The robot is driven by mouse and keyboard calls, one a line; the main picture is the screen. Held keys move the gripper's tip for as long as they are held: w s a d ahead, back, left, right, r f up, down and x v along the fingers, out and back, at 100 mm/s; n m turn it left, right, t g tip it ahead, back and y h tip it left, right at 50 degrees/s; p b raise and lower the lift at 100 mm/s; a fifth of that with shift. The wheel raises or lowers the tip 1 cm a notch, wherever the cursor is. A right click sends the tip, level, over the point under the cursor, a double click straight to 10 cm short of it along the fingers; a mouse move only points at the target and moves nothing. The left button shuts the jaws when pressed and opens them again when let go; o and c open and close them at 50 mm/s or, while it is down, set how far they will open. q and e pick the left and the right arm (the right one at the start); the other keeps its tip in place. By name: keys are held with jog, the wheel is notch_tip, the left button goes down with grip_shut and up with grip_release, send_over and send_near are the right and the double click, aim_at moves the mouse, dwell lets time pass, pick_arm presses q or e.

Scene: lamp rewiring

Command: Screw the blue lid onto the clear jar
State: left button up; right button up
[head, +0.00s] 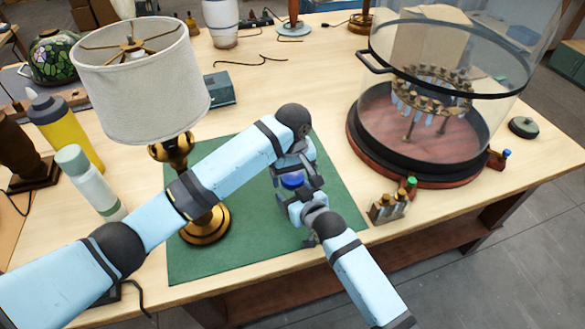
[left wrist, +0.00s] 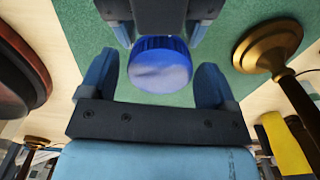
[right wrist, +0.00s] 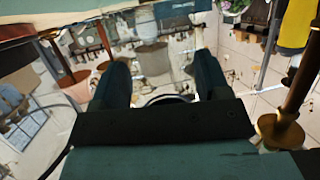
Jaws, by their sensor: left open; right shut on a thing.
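The blue lid (head: 292,181) is between my two grippers above the green mat, and its round top faces the left wrist camera (left wrist: 160,70). My left gripper (head: 297,171) is open, with one finger on each side of the lid and gaps showing in the left wrist view. My right gripper (head: 293,196) is shut on the clear jar at the lid, and its dark body shows beyond the lid in the left wrist view (left wrist: 165,15). The jar is mostly hidden by lid and grippers; its seating under the lid cannot be told.
A brass lamp (head: 205,222) with a white shade stands left of my grippers on the green mat (head: 255,262). Bottles stand far left. The mat's right part is free.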

pick_arm(q)
jog(key=shift+c, duration=0.2)
jog(key=c, duration=0.9)
jog(key=shift+m, duration=1.7)
jog(key=o, duration=1)
jog(key=shift+r, duration=2.3)
jog(key=shift+o, duration=1.3)
